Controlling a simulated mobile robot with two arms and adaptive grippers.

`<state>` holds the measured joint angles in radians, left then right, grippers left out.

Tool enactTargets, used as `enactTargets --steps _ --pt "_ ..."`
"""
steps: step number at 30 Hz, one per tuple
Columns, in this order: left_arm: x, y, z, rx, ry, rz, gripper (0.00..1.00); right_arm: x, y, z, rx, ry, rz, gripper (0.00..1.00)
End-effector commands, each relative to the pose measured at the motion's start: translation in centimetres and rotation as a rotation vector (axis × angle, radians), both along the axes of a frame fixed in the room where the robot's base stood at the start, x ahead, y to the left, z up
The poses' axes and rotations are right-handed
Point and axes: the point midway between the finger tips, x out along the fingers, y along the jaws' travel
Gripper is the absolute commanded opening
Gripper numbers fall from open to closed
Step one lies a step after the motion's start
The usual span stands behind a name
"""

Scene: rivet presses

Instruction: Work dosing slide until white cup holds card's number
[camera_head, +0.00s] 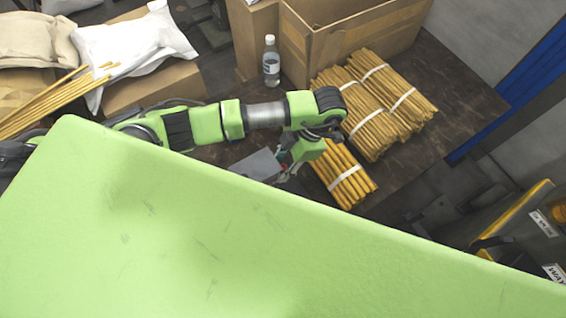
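My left arm reaches in from the left, and its gripper (287,174) points down beside the bundled sticks. Its fingers are small and partly hidden, so I cannot tell whether they are open or shut. A grey flat-sided object (257,165) shows just left of the gripper; I cannot tell what it is or whether they touch. My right gripper is not in view. A light green part of my own body fills the lower part of the view and hides what is below. I cannot make out a dosing slide, white cup or card.
Strapped bundles of yellow-brown sticks (375,105) lie on the dark table (445,85), one bundle (342,174) close to my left gripper. A clear bottle (271,62) and an open cardboard box (335,40) stand behind. Yellow-edged equipment (520,220) stands at right.

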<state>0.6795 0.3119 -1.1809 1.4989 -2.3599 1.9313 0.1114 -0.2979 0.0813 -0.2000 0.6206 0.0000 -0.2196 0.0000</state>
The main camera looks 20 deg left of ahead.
Motion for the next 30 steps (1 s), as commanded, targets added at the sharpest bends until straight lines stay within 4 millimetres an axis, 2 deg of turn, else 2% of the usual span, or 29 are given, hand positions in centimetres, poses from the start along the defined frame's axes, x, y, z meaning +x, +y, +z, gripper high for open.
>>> enactTargets --steps 5,15,21,30 --pt "0.5 -0.5 1.1 -0.004 -0.006 -0.001 0.33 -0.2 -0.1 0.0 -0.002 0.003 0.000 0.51" --pt "2.0 -2.2 7.1 -0.002 -0.009 -0.001 0.33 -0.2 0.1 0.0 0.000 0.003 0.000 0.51" --pt "2.4 -3.1 9.7 -0.001 -0.005 -0.002 0.33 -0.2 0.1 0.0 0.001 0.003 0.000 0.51" --pt "2.6 -3.5 11.1 -0.001 -0.001 0.001 0.33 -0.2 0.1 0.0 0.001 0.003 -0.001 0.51"
